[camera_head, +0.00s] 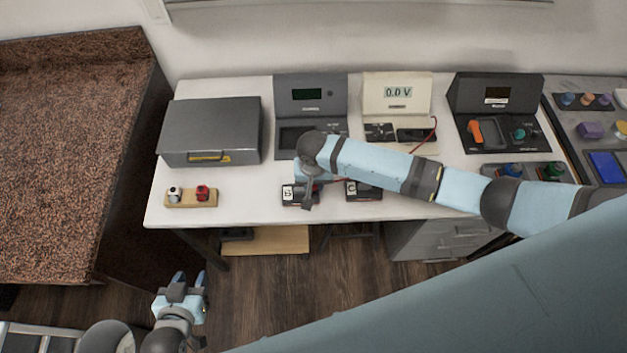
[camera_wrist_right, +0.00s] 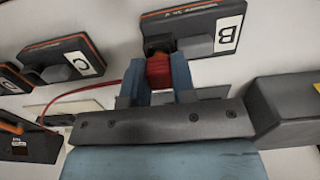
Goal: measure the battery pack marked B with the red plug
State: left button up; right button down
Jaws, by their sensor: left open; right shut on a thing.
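The battery pack marked B (camera_head: 299,200) lies near the front edge of the white table; it also shows in the right wrist view (camera_wrist_right: 195,28), with its label facing up. My right gripper (camera_head: 314,187) is over this pack. In the right wrist view my right gripper (camera_wrist_right: 160,78) is shut on the red plug (camera_wrist_right: 159,70). The plug's tip is at the pack's dark socket; I cannot tell how deep it sits. A red cable (camera_wrist_right: 85,92) trails from the plug. The cream meter (camera_head: 397,94) reads 0.0 V. My left gripper (camera_head: 189,282) is open and empty, away from the table.
A second pack marked C (camera_head: 364,190) lies just right of B. A grey case (camera_head: 210,132) and a wooden holder (camera_head: 190,204) with a white and a red piece are on the left. Other devices (camera_head: 497,113) stand at the back right. My right arm crosses above the table.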

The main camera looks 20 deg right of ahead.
jog(key=shift+f, duration=0.5)
dwell(0.9)
jog(key=c, duration=0.6)
grip_release()
jog(key=shift+s+f, duration=0.1)
jog(key=shift+s, duration=0.05)
jog(key=shift+c, duration=0.2)
jog(key=shift+r+p, duration=0.3)
jog(key=shift+p, duration=0.1)
jog(key=shift+r+p, duration=0.75)
jog(key=shift+p, duration=0.15)
jog(key=shift+r+p, duration=0.6)
jog(key=shift+p, duration=0.2)
jog(key=shift+r, duration=0.1)
jog(key=r+p, duration=0.2)
jog(key=shift+p, duration=0.3)
jog(key=shift+w+r, duration=0.2)
jog(key=shift+r, duration=1.65)
